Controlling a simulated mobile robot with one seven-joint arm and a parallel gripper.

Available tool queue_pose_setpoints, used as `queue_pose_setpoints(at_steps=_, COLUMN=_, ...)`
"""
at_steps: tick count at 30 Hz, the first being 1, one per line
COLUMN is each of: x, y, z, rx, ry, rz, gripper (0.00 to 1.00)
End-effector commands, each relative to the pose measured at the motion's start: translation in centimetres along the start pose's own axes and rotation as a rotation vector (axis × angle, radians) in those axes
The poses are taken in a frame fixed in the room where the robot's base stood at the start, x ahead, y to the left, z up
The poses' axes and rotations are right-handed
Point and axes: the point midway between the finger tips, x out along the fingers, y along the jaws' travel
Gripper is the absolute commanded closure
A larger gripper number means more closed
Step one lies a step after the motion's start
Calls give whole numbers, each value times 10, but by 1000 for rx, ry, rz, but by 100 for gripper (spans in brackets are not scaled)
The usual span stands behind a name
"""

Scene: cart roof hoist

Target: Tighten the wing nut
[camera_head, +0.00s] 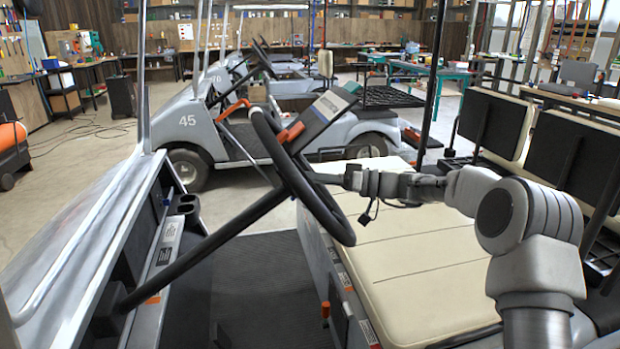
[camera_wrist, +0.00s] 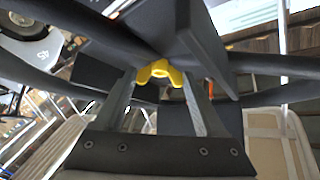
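The yellow wing nut (camera_wrist: 160,72) shows in the wrist view on the underside of a dark part behind the steering wheel. My gripper (camera_wrist: 160,78) has its two fingers well apart, with the wing nut between or just beyond the tips. No clear contact shows. In the head view my gripper (camera_head: 335,178) reaches from the right to the steering wheel (camera_head: 290,165), its tips largely hidden by the rim. The wing nut is hidden in the head view.
The slanted steering column (camera_head: 215,235) runs down to the left. The cream seat (camera_head: 410,250) lies below my arm. Another cart (camera_head: 185,125) stands beyond.

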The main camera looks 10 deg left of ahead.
Motion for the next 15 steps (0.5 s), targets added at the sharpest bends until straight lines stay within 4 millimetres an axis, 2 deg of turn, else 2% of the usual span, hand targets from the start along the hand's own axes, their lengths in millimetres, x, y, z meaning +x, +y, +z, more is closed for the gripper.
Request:
queue_pose_setpoints(at_steps=1, x=0, y=0, z=0, rx=0, ry=0, rz=0, gripper=54)
queue_pose_setpoints(at_steps=6, x=0, y=0, z=0, rx=0, ry=0, rz=0, gripper=83)
queue_pose_setpoints(at_steps=15, x=0, y=-1, z=0, rx=28, ry=0, rz=27, gripper=83)
